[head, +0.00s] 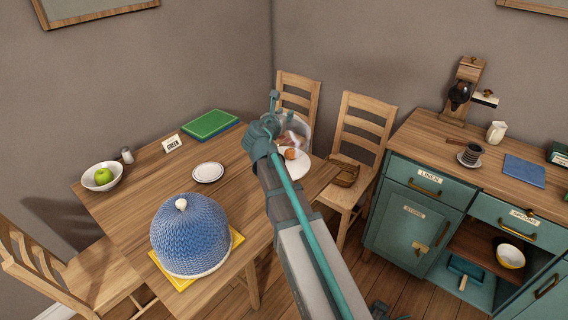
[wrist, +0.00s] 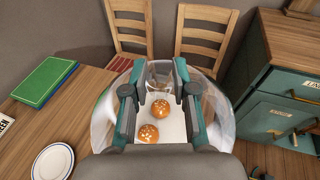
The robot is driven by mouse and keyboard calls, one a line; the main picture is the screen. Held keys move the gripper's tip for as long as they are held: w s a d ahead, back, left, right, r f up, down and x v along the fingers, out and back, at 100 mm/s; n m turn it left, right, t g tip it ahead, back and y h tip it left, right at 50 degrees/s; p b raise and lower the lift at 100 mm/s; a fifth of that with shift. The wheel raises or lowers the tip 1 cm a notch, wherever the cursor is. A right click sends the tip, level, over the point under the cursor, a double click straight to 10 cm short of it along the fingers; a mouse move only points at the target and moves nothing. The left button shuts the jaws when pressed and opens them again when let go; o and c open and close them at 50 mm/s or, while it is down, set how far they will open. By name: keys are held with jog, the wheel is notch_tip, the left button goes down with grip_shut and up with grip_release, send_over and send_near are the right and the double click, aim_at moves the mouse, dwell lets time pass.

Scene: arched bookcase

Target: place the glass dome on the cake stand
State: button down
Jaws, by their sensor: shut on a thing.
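My gripper (head: 273,112) is over the far right part of the table, shut on the clear glass dome (head: 303,126), which shows partly behind it. In the wrist view, the dome (wrist: 218,112) spreads out on both sides of my gripper (wrist: 160,75). The white cake stand (head: 297,169) is below, with a bun (head: 291,153) on it. Two seeded buns (wrist: 160,108) show in the wrist view between the fingers, over the white stand (wrist: 174,128). Whether the dome's rim touches the stand is hidden.
A small plate (head: 208,172), green book (head: 210,124), GREEN card (head: 173,143), shaker (head: 127,155), apple bowl (head: 102,177) and blue knitted dome-shaped cover (head: 190,235) stand on the table. Chairs (head: 362,135) are behind; a teal cabinet (head: 412,230) is right.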

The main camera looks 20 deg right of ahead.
aim_at(292, 135)
jog(key=s, duration=0.7)
jog(key=shift+s+d+f, duration=0.1)
jog(key=shift+s+f, duration=0.1)
jog(key=shift+f+y, duration=0.1)
jog(key=shift+y, duration=0.2)
jog(key=w+f, duration=0.1)
jog(key=w, duration=0.2)
jog(key=w+f, duration=0.1)
jog(key=w, duration=0.2)
jog(key=w+d+f+p, duration=0.1)
jog(key=w+f, duration=0.1)
jog(key=w, duration=0.1)
jog(key=shift+w+d, duration=0.1)
jog(key=shift+w, duration=0.1)
jog(key=w+f+p, duration=0.1)
jog(key=w+f, duration=0.3)
jog(key=f, duration=0.5)
jog(key=shift+w+d+n+t, duration=0.2)
jog(key=shift+d+n+t, duration=0.1)
jog(key=shift+d, duration=0.05)
jog(key=shift+f, duration=0.15)
jog(key=c, duration=0.9)
grip_release()
